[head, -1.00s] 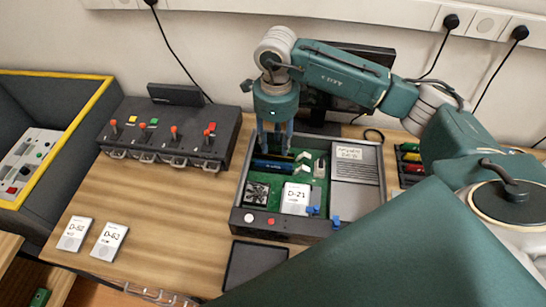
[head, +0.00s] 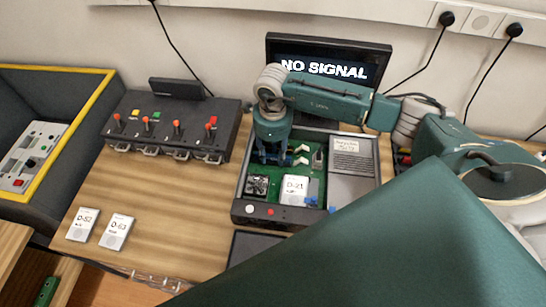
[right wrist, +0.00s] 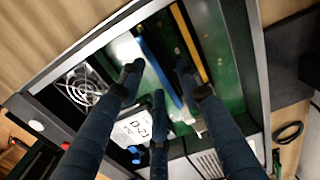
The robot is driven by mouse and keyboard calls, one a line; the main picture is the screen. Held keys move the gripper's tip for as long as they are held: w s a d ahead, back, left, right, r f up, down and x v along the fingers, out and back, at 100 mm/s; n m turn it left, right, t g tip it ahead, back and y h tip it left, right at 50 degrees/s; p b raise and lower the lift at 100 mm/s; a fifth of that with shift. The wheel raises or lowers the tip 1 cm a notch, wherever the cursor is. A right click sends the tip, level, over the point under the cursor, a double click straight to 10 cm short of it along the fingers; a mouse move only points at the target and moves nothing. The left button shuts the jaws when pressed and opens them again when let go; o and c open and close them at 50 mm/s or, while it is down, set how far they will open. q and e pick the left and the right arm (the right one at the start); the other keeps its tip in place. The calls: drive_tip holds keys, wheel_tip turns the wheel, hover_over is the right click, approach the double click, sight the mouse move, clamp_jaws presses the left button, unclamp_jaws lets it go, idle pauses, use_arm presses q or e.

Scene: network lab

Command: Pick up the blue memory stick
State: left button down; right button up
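The blue memory stick (right wrist: 158,72) is a thin blue strip standing in the green board in the right wrist view. In the head view my gripper hides most of it. My right gripper (right wrist: 158,76) is open, its dark fingers spread on both sides of the stick with a third finger close to its near end. Gaps show beside the stick, and I cannot tell whether any finger touches it. In the head view the right gripper (head: 271,158) points down into the open grey case (head: 310,223). My left gripper is out of view.
A yellow strip (right wrist: 188,42) stands parallel to the blue one. A fan (right wrist: 82,84), a D-21 block (head: 294,189) and blue connectors crowd the case. A switch box (head: 172,130) stands left; the monitor (head: 325,68) is behind.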

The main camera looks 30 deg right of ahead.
clamp_jaws()
drive_tip(key=shift+r, duration=0.1)
